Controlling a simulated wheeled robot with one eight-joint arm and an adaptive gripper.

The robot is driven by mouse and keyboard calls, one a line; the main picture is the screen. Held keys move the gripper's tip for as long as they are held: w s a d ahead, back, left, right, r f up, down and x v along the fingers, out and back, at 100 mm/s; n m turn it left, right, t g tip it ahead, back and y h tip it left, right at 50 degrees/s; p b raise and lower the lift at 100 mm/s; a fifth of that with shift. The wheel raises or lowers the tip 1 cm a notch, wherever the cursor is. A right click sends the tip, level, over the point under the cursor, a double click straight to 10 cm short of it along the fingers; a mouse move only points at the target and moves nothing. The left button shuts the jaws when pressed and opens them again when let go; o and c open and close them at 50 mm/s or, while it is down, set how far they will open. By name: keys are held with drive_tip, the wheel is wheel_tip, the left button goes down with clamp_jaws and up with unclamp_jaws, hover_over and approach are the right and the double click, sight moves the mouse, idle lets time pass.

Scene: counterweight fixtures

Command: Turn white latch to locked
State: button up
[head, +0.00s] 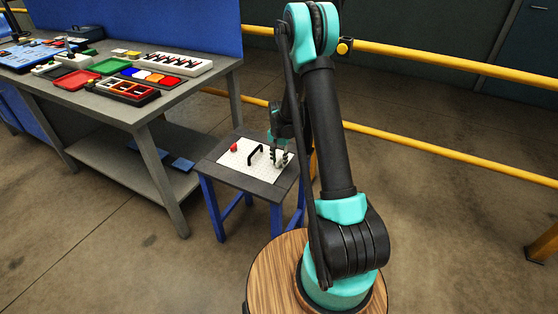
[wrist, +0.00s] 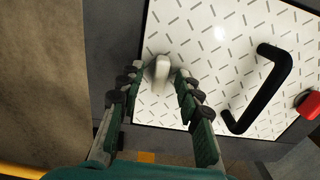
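The white latch (wrist: 162,70) stands on a white patterned plate (wrist: 200,30) near its edge in the wrist view. My gripper (wrist: 160,70) is open, with one dark green, black-padded finger on each side of the latch. Gaps show between latch and fingertips, so I see no grip on it. In the head view my gripper (head: 281,156) is low over the right part of the plate (head: 240,170), and its fingers largely hide the latch there.
A black bar handle (wrist: 262,90) and a red knob (wrist: 308,105) are on the same plate, to the right of the latch in the wrist view. The plate lies on a small blue-legged table (head: 225,179). A workbench (head: 130,110) with trays stands left; a yellow rail (head: 430,150) runs behind.

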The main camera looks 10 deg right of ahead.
sight(279, 161)
wheel_tip(279, 161, up, 12)
idle(0.5)
drive_tip(key=s+d+r+n+t, duration=0.1)
drive_tip(key=s+r+n, duration=0.15)
drive_tip(key=s, duration=0.45)
drive_tip(key=s+d+r+n+t, duration=0.1)
drive_tip(key=s+d+r, duration=0.1)
drive_tip(key=s+r, duration=0.35)
drive_tip(key=s+d+f+n+t, duration=0.1)
drive_tip(key=s+f+n+t, duration=0.1)
drive_tip(key=s, duration=1.6)
drive_tip(key=shift+d+f+n, duration=0.2)
drive_tip(key=shift+f+n, duration=0.4)
drive_tip(key=shift+n, duration=0.35)
drive_tip(key=shift+s, duration=0.1)
